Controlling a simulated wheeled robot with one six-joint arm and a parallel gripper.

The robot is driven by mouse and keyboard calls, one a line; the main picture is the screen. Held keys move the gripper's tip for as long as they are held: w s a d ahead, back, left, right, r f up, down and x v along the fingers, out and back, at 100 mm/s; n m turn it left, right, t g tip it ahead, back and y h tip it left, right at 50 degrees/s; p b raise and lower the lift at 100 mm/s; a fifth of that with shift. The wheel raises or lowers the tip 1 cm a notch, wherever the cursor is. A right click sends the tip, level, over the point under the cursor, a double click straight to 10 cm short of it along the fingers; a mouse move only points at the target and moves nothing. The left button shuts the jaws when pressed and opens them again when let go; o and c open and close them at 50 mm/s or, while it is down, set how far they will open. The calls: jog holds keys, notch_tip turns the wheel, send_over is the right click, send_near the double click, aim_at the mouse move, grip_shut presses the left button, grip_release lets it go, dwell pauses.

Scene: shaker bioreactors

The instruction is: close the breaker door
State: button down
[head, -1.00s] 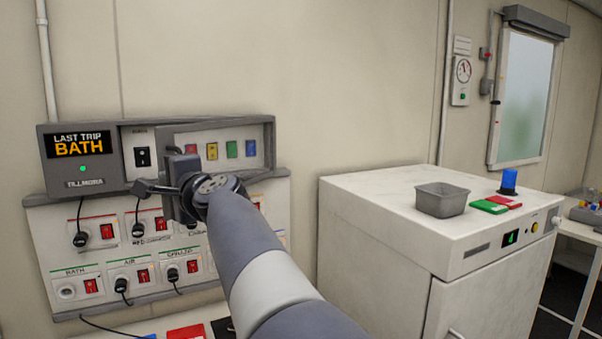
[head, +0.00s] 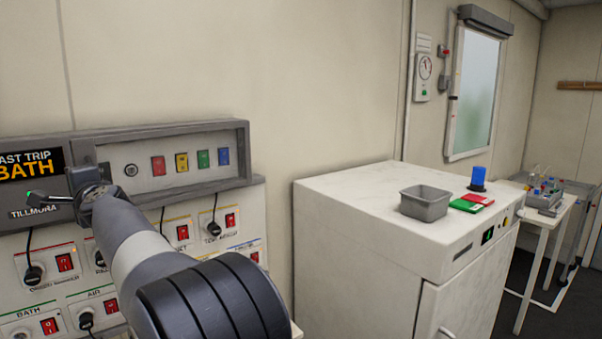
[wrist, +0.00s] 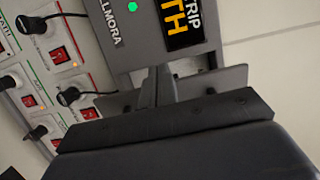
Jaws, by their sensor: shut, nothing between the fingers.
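My gripper (head: 82,180) is shut and empty at the door's left end, beside the dark display unit (head: 30,165). My arm hides part of the panel below. In the wrist view my gripper (wrist: 160,88) is close to the display unit (wrist: 140,45); contact with the door cannot be made out.
Below the door is a white socket panel (head: 210,205) with red switches and plugged black cables. A white cabinet (head: 340,190) stands to the right, carrying a grey bin (head: 425,203) and a blue-topped item (head: 478,178). Bare wall lies above the panel.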

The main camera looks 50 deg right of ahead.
jog(key=shift+w+d+m+h+p, duration=0.15)
jog(key=shift+w+m+h+p, duration=0.35)
jog(key=shift+w+p, duration=0.75)
jog(key=shift+w+b, duration=0.35)
jog(key=shift+s, duration=0.1)
